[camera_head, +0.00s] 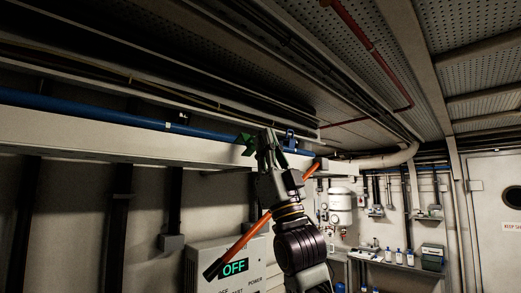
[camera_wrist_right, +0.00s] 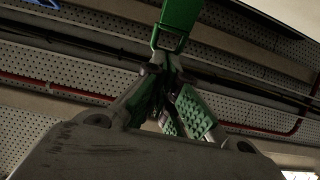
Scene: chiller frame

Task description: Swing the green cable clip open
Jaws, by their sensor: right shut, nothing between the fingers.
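The green cable clip (camera_head: 245,144) is on the beam beside the blue pipe, just left of my right fingertips in the head view. In the right wrist view, the clip (camera_wrist_right: 180,17) is a green plate at the top, with its lower end close to the fingertips. My right gripper (camera_head: 267,137) points up at the beam. Its fingers (camera_wrist_right: 165,62) are shut with nothing between them, right by the clip. I cannot tell whether they touch it. The fingers hide part of the clip's surroundings. My left gripper is out of view.
A blue pipe (camera_head: 120,117) runs along the pale beam (camera_head: 75,131). A blue bracket (camera_head: 290,139) sits just right of my gripper. An orange bar (camera_head: 243,238) crosses at my right wrist. A grey cabinet with an OFF display (camera_head: 235,267) stands below.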

